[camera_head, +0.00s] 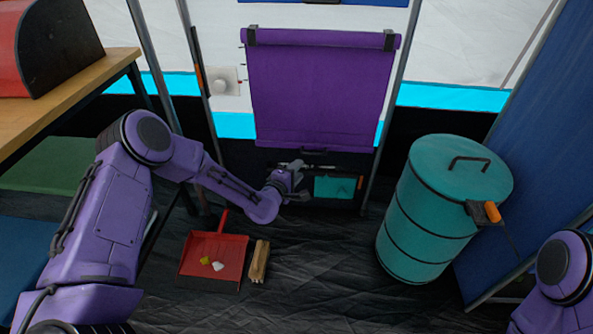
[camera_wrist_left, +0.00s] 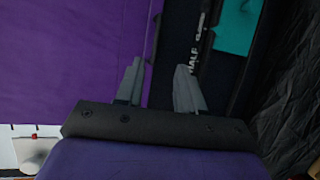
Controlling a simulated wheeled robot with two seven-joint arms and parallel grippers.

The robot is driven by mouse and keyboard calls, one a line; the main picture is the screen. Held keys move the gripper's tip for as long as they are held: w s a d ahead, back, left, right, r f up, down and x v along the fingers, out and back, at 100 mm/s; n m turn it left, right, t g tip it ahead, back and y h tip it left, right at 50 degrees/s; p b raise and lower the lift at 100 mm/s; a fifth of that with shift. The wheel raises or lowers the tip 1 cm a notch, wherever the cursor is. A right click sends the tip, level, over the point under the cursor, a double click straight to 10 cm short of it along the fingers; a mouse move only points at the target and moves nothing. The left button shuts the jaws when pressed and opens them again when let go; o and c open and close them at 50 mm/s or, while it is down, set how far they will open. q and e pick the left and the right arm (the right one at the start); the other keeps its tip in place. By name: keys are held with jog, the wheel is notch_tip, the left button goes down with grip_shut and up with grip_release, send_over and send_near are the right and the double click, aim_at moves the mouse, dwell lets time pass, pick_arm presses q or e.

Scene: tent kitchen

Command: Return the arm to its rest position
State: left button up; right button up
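My left arm comes in from the left in the head view and reaches to the middle. Its gripper (camera_head: 301,178) is just in front of the lower edge of the purple hanging sheet (camera_head: 318,90). In the left wrist view the two grey fingers of the left gripper (camera_wrist_left: 160,85) stand apart with nothing visible between them. A thin dark handle-like strip (camera_wrist_left: 155,38) shows just beyond them, and I cannot tell whether they touch it. Of my right arm only a purple joint shows at the right edge of the head view; its gripper is out of view.
A red dustpan (camera_head: 222,246) with small scraps lies on the dark floor beside a wooden brush (camera_head: 260,261). A teal lidded barrel (camera_head: 420,225) stands at the right. A wooden table (camera_head: 70,92) with a red and black box (camera_head: 58,45) is at the left. Floor between is clear.

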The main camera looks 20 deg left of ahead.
pick_arm(q)
jog(key=s+f+m+g+y, duration=0.1)
jog(key=s+f+m+g, duration=0.2)
jog(key=s+f, duration=0.6)
jog(key=s+f+m+g+y, duration=0.1)
jog(key=s+f+m+g, duration=0.4)
jog(key=s, duration=0.8)
jog(key=s+a+f+m+g+y, duration=0.1)
jog(key=s+a+g+y, duration=0.15)
jog(key=s, duration=0.85)
jog(key=s+a+f+m+g+y, duration=0.1)
jog(key=s+a+f+m+g, duration=0.15)
jog(key=s, duration=0.85)
notch_tip(320, 180, up, 36)
jog(key=a+p, duration=0.1)
jog(key=p, duration=3.4)
jog(key=shift+f+n+t, duration=0.25)
jog(key=shift+n+t, duration=0.1)
jog(key=shift+t, duration=0.05)
jog(key=shift+f, duration=0.15)
